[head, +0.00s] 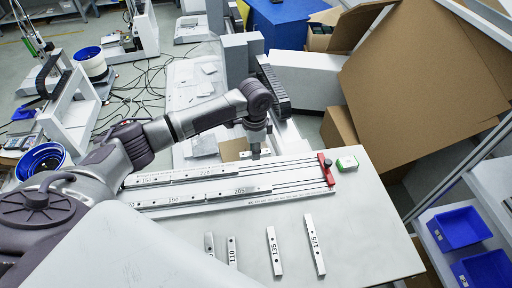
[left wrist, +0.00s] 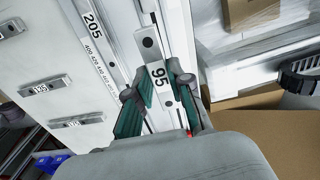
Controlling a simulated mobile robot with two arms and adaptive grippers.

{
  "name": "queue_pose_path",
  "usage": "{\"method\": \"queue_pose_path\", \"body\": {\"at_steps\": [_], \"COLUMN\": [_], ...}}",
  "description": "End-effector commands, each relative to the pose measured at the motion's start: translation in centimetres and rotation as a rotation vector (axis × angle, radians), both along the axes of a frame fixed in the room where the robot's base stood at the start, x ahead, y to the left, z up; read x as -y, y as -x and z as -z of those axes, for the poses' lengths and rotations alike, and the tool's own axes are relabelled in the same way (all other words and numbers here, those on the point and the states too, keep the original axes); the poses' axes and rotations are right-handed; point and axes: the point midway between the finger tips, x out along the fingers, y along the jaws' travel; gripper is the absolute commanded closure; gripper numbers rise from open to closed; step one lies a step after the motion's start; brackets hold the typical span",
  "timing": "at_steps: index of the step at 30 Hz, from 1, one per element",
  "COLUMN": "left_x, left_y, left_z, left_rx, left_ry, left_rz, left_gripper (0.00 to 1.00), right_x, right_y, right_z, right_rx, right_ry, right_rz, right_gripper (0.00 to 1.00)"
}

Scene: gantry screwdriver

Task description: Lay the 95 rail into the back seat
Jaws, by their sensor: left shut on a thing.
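My left gripper (head: 255,152) is over the back side of the fixture (head: 290,184). In the left wrist view its green fingers (left wrist: 158,88) are closed on both sides of the silver 95 rail (left wrist: 150,52). The rail lies about in line with the fixture's slots; whether it touches the bottom of the back seat cannot be told. The back row holds a 150 rail (head: 148,180) and a 220 rail (head: 204,173). The front row holds a 150 rail (head: 172,201) and a 205 rail (head: 240,192). My right gripper is not in view.
Loose rails lie in front: 110 (head: 231,252), 135 (head: 274,252), 175 (head: 314,245) and another. Cardboard (head: 420,80) stands behind the table's right side.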

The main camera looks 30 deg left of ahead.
Motion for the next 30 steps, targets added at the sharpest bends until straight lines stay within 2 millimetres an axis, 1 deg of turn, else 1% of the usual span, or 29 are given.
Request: {"method": "queue_pose_path", "body": {"at_steps": [5, 11, 24, 25, 26, 30], "left_x": [-0.1, -0.1, -0.1, -0.1, -0.1, -0.1], "left_y": [0.0, 0.0, 0.0, 0.0, 0.0, 0.0], "left_z": [0.3, 1.4, 5.6, 5.7, 5.7, 6.5], "left_rx": [0.001, 0.001, 0.002, 0.001, -0.001, -0.001], "left_ry": [-0.001, -0.001, -0.001, -0.001, -0.001, -0.001], "left_rz": [0.030, 0.029, 0.028, 0.028, 0.027, 0.027], "left_gripper": [1.00, 1.00, 1.00, 1.00, 1.00, 1.00], "right_x": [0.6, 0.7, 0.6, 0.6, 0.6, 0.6], "right_y": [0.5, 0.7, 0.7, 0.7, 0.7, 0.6], "right_z": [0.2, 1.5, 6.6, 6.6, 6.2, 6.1], "right_rx": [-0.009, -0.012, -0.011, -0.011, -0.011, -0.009], "right_ry": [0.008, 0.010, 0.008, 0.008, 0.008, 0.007], "right_rz": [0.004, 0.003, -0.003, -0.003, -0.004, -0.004], "right_gripper": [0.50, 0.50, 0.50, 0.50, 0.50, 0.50]}}
